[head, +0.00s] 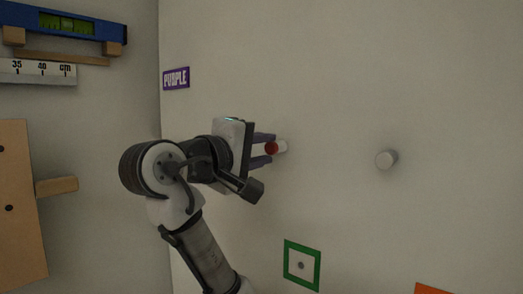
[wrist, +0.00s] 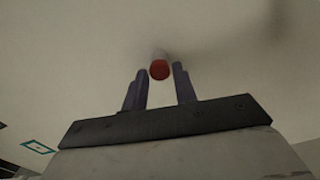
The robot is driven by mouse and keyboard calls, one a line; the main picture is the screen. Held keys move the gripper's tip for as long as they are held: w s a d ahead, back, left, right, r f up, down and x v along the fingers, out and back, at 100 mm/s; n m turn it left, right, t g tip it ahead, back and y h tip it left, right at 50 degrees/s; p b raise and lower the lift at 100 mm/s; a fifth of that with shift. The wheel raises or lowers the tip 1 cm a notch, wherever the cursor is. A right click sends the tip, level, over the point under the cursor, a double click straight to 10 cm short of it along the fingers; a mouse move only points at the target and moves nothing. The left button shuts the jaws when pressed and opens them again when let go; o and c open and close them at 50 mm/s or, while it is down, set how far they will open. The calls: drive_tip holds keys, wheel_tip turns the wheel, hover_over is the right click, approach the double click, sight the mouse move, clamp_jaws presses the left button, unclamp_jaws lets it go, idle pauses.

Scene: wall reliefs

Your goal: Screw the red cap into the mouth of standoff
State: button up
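The red cap (head: 271,148) sits at the near end of a pale standoff (head: 282,146) on the wall, in front of my gripper (head: 268,149). My gripper is open and does not touch the cap. The standoff is mostly hidden behind the cap in the wrist view. I cannot tell how deep the cap sits in the mouth.
Another pale standoff (head: 386,159) stands out from the wall to the right. A purple sign (head: 176,78), a green square frame (head: 302,265) and an orange piece (head: 443,289) are on the wall. A blue level (head: 68,24) and a ruler (head: 38,71) are at left. The wall around the gripper is clear.

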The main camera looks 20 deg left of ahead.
drive_tip(key=o, duration=0.4)
drive_tip(key=shift+c, duration=0.2)
drive_tip(key=b+v, duration=0.5)
drive_tip(key=v, duration=0.9)
